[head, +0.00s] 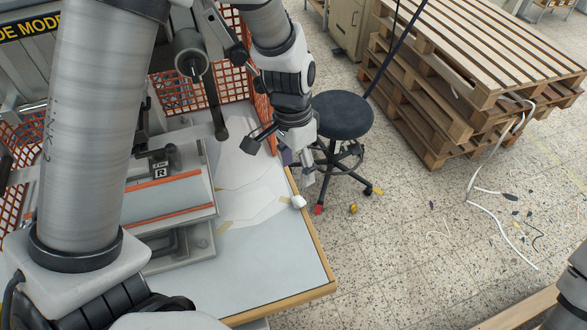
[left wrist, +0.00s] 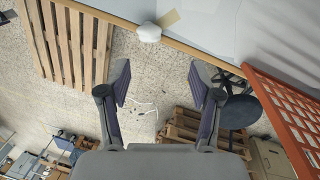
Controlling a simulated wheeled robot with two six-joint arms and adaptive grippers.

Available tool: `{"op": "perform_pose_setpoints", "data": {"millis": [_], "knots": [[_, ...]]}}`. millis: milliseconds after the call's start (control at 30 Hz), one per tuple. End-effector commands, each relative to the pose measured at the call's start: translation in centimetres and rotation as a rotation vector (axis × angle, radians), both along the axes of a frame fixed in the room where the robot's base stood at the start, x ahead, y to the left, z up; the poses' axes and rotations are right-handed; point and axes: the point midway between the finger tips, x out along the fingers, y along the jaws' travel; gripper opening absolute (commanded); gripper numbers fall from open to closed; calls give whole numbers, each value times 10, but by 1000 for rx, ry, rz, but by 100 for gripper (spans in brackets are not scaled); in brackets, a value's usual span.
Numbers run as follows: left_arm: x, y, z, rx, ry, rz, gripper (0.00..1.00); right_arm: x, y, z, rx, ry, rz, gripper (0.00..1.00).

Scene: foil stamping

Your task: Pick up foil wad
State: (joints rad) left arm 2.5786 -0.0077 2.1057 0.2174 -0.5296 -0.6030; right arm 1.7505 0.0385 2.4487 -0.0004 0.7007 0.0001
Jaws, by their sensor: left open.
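The foil wad (head: 298,201) is a small whitish lump at the right edge of the table, by its wooden edging. It also shows in the left wrist view (left wrist: 149,32), at the top, beyond my fingertips. My left gripper (head: 281,160) is open and empty, above the table's right edge and farther back than the wad. In the left wrist view its fingers (left wrist: 160,80) stand wide apart, with only floor between them. The wad is clear of both fingers. My right gripper is not in view.
The pale table (head: 270,285) has sheets and tan tape pieces on it. A stamping machine (head: 165,195) stands on the left. An orange mesh guard (head: 180,92) rises behind. A black stool (head: 342,115) and pallets (head: 475,75) stand right of the table. The table's front right is clear.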

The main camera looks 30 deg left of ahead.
Motion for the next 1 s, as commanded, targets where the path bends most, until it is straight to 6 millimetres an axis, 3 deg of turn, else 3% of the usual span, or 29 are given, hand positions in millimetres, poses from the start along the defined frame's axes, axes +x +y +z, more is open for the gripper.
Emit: {"op": "perform_pose_setpoints", "data": {"millis": [367,500,733,767,900,1000], "knots": [[-8,-1,-50,-3,6,12,64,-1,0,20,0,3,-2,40],[-9,-3,-73,-1,2,9,64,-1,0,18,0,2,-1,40],[-9,-4,-76,-1,0,8,64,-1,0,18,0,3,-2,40],[-8,-4,-76,-1,0,8,53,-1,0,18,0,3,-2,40],[-8,-4,-76,-1,0,8,26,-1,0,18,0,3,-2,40],[-8,-4,-76,-1,0,7,25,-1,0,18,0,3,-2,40]]}}
